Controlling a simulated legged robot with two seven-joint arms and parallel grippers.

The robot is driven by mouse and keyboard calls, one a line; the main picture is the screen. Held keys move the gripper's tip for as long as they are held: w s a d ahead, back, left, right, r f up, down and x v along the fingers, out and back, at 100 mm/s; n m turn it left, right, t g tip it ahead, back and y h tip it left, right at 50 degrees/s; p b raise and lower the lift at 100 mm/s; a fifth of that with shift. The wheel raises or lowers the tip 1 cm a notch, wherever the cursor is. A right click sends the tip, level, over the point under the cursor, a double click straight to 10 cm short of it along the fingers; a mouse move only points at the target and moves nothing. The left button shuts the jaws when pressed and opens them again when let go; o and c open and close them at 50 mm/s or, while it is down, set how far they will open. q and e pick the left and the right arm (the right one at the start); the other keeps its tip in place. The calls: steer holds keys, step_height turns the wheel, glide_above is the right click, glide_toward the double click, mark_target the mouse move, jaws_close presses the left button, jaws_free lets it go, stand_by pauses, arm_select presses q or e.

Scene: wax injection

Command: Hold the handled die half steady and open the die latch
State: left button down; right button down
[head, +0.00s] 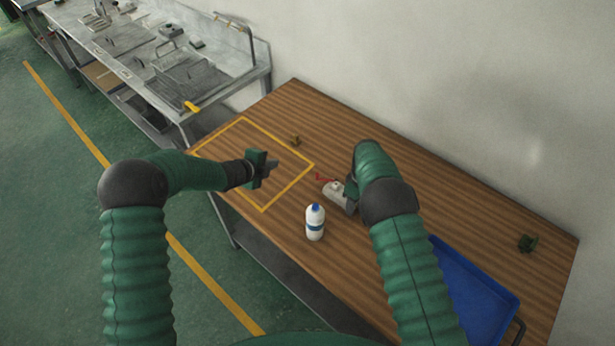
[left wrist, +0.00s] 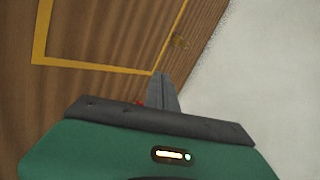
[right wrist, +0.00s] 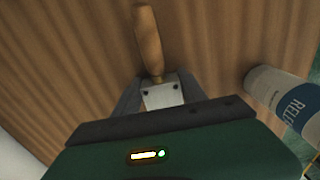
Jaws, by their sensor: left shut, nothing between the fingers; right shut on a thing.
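The die (head: 335,194) shows in the head view as a pale metal block on the wooden table, with a red latch (head: 319,177) at its upper left. My right gripper (head: 350,203) is at the block's right end, largely hidden by my arm. In the right wrist view its fingers (right wrist: 160,95) are shut on the metal die half (right wrist: 163,93), whose wooden handle (right wrist: 149,42) points away from them. My left gripper (head: 274,166) is shut and empty, left of the latch and apart from it.
A white bottle with a blue cap (head: 315,223) stands in front of the die. A small brass-coloured piece (head: 295,141) lies near the yellow outline (head: 288,189). A blue tray (head: 470,290) is at right, and a small dark green object (head: 527,243) lies beyond it.

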arm_select(q)
steer(key=s+d+m+g+h, duration=0.1)
steer(key=s+m+g+h, duration=0.1)
steer(key=s+m+h, duration=0.5)
steer(key=w+d+f+y, duration=0.1)
steer(key=d, duration=0.1)
steer(key=d+f+n+y, duration=0.1)
steer(key=d+f, duration=0.1)
steer(key=w+d+f+y, duration=0.1)
steer(key=d+f, duration=0.1)
steer(key=d, duration=0.1)
steer(key=shift+w+f, duration=0.1)
steer(key=shift+w, duration=0.2)
steer(key=w+d, duration=0.2)
steer(key=shift+w+d+f, duration=0.1)
steer(key=shift+w+d, duration=0.1)
steer(key=shift+d, duration=0.2)
steer(key=shift+w+d, duration=0.2)
steer(key=shift+d, duration=0.05)
steer(key=shift+w, duration=0.2)
steer(key=shift+w, duration=1.25)
steer(key=shift+w+d, duration=0.2)
steer(key=shift+w, duration=0.5)
steer(key=shift+w+d, duration=0.15)
steer(key=shift+w, duration=0.5)
